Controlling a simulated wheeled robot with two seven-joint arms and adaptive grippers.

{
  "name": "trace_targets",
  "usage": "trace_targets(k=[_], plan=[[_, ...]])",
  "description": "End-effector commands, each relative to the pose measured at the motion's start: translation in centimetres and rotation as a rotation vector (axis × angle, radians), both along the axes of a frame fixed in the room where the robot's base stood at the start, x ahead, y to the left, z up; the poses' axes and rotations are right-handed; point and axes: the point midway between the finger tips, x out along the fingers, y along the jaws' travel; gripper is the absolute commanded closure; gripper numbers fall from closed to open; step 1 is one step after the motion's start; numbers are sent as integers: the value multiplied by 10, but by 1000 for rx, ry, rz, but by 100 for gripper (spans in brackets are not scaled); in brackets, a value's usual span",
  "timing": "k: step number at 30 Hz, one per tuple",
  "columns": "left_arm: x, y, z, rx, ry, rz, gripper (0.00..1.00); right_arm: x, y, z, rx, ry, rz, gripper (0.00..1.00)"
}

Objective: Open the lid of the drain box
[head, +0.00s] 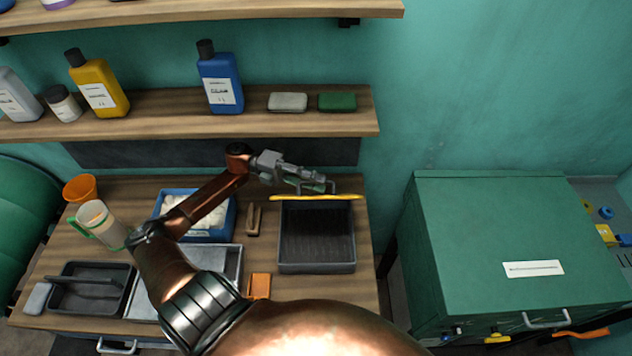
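A dark box (316,266) stands on the right of the wooden bench; its top is open and its ribbed floor shows. I take it to be the drain box. A thin yellow-edged panel (300,198), seen almost edge-on, stands along its back side and looks like its raised lid. My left gripper (322,187) is just behind and above this yellow edge, close to a small grey handle-like bar. Its fingers point right. Whether they are open or closed on that bar is too small to tell. My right gripper is out of view.
A blue bin (229,218) of pale pieces, a brown clip-like object (254,219) and an orange block (260,286) lie left of the box. A shelf with bottles (300,122) hangs above. A green cabinet (500,230) stands right, across a gap.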

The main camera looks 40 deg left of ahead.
Motion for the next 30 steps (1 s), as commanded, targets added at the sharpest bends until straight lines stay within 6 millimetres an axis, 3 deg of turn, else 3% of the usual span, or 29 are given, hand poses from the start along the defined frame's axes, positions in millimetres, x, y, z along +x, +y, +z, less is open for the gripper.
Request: trace_targets(k=[10,26,30], plan=[[0,0,0,0,0,0,100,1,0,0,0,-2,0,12],[0,1,0,0,1,1,100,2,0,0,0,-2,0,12],[12,9,3,-36,43,3,100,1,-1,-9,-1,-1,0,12]])
